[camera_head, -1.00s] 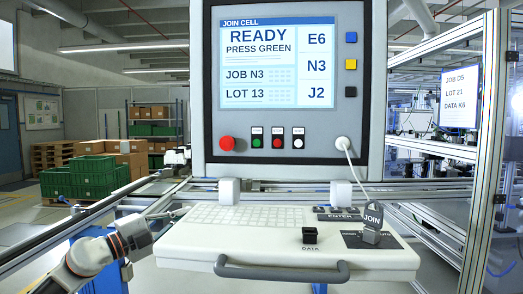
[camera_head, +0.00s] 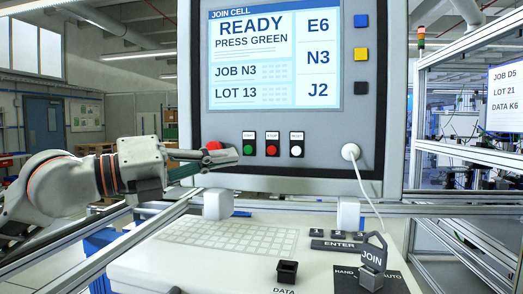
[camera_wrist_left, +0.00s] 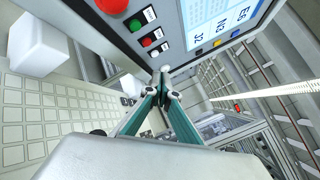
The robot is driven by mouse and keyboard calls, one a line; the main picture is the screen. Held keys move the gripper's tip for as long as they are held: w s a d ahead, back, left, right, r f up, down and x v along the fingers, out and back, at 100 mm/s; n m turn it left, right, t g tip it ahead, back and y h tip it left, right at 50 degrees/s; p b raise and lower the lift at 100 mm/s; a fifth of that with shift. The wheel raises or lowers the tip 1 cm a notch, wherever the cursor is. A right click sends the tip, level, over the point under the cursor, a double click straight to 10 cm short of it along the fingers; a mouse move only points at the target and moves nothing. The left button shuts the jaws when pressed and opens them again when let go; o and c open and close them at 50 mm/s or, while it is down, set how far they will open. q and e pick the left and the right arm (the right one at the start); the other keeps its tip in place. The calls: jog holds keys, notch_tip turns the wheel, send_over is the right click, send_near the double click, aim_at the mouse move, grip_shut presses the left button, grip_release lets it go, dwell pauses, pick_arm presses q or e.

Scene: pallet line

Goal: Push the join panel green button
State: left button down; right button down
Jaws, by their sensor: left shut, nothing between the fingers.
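The green button (camera_head: 248,150) is the leftmost of three small buttons on the lower face of the JOIN CELL panel (camera_head: 290,170). The panel screen reads READY, PRESS GREEN. The green button also shows near the top of the left wrist view (camera_wrist_left: 135,25). My left gripper (camera_head: 230,156) is shut and empty, its fingertips close to the left of the green button in the head view. In the left wrist view the shut fingertips (camera_wrist_left: 160,76) appear apart from the green button. Contact with the panel cannot be told. My right gripper is not in view.
A red button (camera_head: 272,151) and a white button (camera_head: 296,151) sit right of the green one. A large red knob (camera_head: 213,146) is partly behind my left gripper. Below is a keyboard shelf (camera_head: 200,262) with a JOIN key switch (camera_head: 371,265). A white cable (camera_head: 365,190) hangs at right.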

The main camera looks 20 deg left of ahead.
aim_at(248, 150)
pick_arm(q)
jog(key=shift+s, duration=0.2)
jog(key=w+a+p, duration=0.1)
jog(key=w+p, duration=0.5)
jog(key=w, duration=0.2)
jog(key=shift+w+a, duration=0.15)
jog(key=shift+w, duration=0.25)
dwell(0.5)
jog(key=shift+w, duration=0.15)
dwell(0.9)
